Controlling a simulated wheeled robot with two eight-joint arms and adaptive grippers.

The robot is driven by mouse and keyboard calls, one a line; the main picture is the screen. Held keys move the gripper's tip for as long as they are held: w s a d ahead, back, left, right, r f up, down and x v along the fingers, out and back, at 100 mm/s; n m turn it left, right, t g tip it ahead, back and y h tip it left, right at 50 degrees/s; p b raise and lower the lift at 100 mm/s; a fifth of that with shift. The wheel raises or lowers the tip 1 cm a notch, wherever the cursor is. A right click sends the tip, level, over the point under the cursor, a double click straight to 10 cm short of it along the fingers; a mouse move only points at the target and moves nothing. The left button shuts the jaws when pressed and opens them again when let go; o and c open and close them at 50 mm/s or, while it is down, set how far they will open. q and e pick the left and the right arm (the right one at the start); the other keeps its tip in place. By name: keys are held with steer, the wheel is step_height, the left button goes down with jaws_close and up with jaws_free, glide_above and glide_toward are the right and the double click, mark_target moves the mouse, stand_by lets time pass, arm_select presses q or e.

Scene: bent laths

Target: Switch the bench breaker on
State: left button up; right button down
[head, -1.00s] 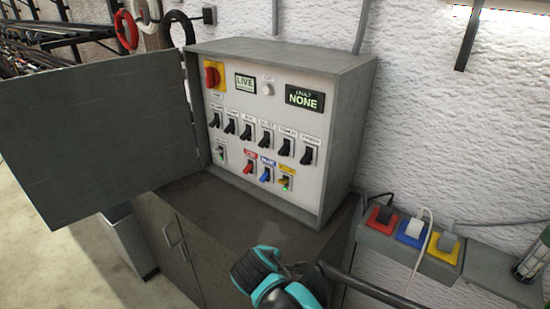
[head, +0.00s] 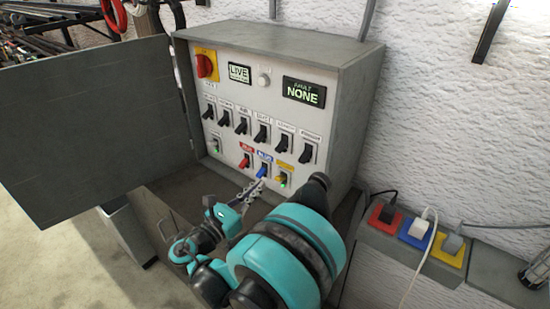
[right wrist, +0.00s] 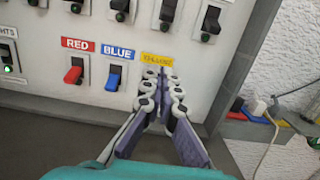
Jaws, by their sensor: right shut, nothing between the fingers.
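The breaker panel (head: 225,150) stands open, with a row of black switches and small labels too blurred to tell which is the bench one. Below are a red switch (head: 245,161), a blue switch (head: 264,169) and a yellow switch (head: 281,178) with a green light; red and blue also show in the right wrist view (right wrist: 73,75) (right wrist: 113,80). My right gripper (head: 257,184) is shut and empty, its tips low before the panel near the blue and yellow switches. In the right wrist view its fingers (right wrist: 160,78) hide the yellow switch below its label. My left gripper is out of view.
The panel's grey door (head: 90,120) hangs open at the left. A red rotary switch (head: 206,65) and displays reading LIVE (head: 239,73) and NONE (head: 304,92) are at the top. Red, blue and yellow sockets (head: 415,232) with plugs and cables are at the right.

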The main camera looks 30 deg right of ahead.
mark_target(281, 147)
steer(key=b+x, duration=0.1)
steer(key=x, duration=0.8)
steer(key=shift+d, duration=0.3)
steer(key=r, duration=0.1)
steer(key=a+r, duration=0.1)
steer(key=shift+r, duration=0.4)
steer(key=shift+s+a+r, duration=0.1)
steer(key=shift+r, duration=0.35)
steer(key=shift+a+r+p, duration=0.1)
steer(key=shift+r+p, duration=0.15)
steer(key=shift+p, duration=0.15)
steer(key=shift+s+y, duration=0.1)
steer(key=shift+y, duration=0.3)
steer(key=shift+p, duration=0.35)
